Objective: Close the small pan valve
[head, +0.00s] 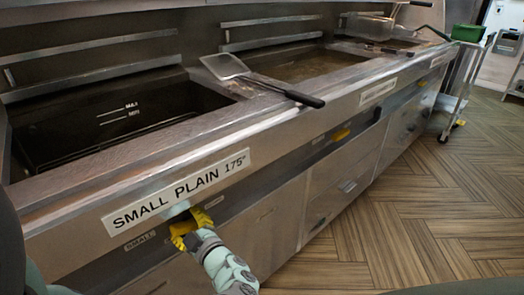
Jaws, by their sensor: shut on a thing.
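My gripper (191,226) reaches in from below and is shut on the handle. The fingers cover part of the handle, so its exact angle is hard to tell. The small pan (115,115) above is dark inside, with level marks on its back wall.
A skimmer (258,80) with a black handle lies across the counter between the pans. Another yellow handle (341,134) is farther along the front. A wheeled trolley (461,85) stands at the far end. The wooden floor at right is clear.

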